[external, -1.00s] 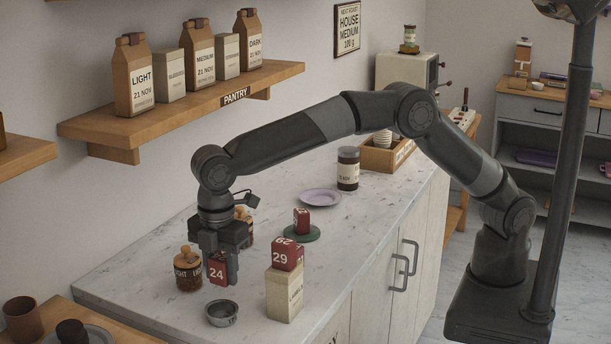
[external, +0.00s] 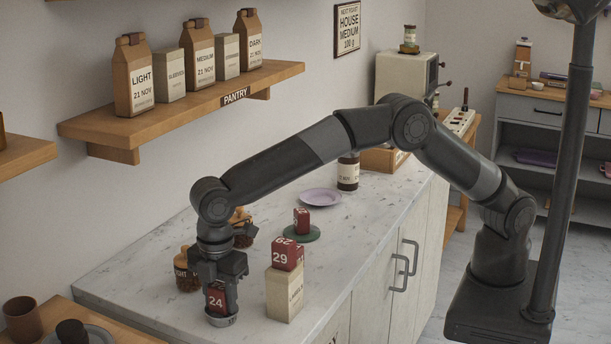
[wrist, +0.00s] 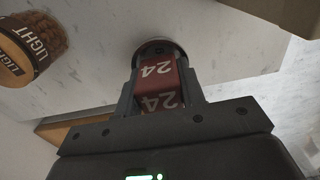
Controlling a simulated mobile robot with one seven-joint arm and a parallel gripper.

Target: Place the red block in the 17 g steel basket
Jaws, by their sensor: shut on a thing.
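The red block (external: 215,299), marked 24, is held between the fingers of my gripper (external: 219,296). In the wrist view the red block (wrist: 158,82) shows between both fingers of my gripper (wrist: 160,92). The steel basket (external: 222,321) stands on the counter directly below the block, mostly hidden behind it. In the wrist view the round basket rim (wrist: 158,45) shows beyond the block. The block's lower end is at the rim; I cannot tell whether it touches the bottom. The 17 g marking is not readable.
A carton (external: 285,293) with a red block marked 29 (external: 287,256) on top stands close right of my gripper. A LIGHT jar (external: 187,270) stands close left. Another red block (external: 301,221) sits on a green dish behind. The front counter edge is near the basket.

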